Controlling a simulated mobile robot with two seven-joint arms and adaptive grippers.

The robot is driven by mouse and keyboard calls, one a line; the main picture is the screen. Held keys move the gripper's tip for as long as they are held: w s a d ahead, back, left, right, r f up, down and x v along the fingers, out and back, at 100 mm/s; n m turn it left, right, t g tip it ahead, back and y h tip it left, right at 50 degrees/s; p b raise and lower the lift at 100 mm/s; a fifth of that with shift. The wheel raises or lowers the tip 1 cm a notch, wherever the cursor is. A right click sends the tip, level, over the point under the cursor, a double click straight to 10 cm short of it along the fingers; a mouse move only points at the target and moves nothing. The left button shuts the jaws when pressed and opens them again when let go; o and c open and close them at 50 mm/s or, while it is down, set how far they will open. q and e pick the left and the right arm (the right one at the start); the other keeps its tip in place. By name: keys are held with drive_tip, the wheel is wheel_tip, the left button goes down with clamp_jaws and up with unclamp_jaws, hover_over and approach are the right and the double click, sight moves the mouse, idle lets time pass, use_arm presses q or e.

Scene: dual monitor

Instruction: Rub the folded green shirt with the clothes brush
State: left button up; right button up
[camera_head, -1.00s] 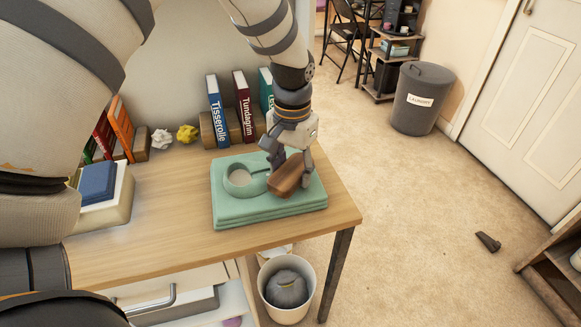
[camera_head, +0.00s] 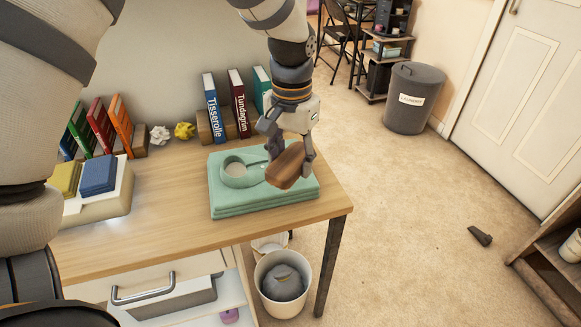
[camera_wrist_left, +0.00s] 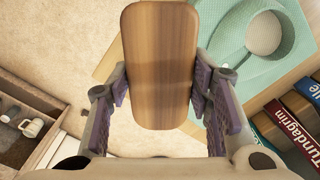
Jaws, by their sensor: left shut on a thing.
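The folded green shirt (camera_head: 236,205) lies flat near the right end of the wooden desk. Its collar forms a ring on top. It also shows in the left wrist view (camera_wrist_left: 232,22). My left gripper (camera_head: 289,157) is shut on the wooden clothes brush (camera_head: 286,166), holding it by its sides over the shirt's right part. In the left wrist view, the brush (camera_wrist_left: 160,65) sits between both fingers with its smooth wooden back showing. Its bristles are hidden. The brush looks raised above the shirt, though the gap's size is unclear. My right gripper is not seen.
Books (camera_head: 212,108) stand along the wall behind the shirt. Crumpled paper balls (camera_head: 184,131) and a box with cloths (camera_head: 105,199) are on the desk to the left. A white bin (camera_head: 284,285) stands below the desk's front edge. A laundry bin (camera_head: 413,98) is farther back.

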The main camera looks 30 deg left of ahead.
use_arm(q)
drive_tip(key=shift+r, duration=1.75)
